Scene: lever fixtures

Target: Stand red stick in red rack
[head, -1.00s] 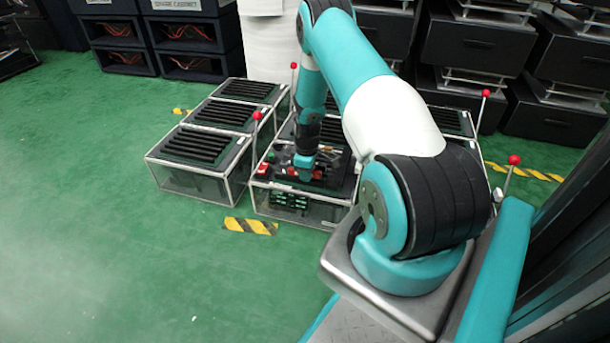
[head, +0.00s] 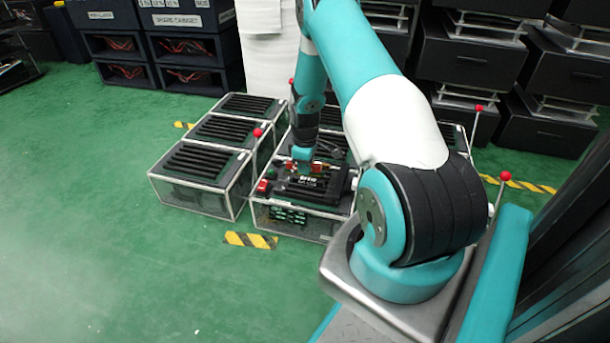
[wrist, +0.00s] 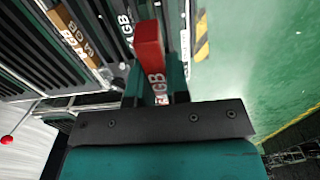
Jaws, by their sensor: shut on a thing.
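A red, square-sided stick (wrist: 148,45) sits between the fingers of my gripper (wrist: 153,85) in the wrist view, with its end toward the camera. The gripper is shut on it. In the head view my gripper (head: 303,155) hangs over the rear part of a black-topped, clear-sided box (head: 330,232). Small red parts show beside the gripper there, too small to tell apart. A red block (head: 263,186) is at the box's left front corner. I cannot make out which part is the red rack.
Slotted black-topped boxes (head: 193,163) stand in a row to the left. A red-balled lever (head: 258,132) rises between the rows, and more (head: 505,176) stand at right. Dark cabinets (head: 115,45) line the back. Green floor (head: 110,260) is free at front left.

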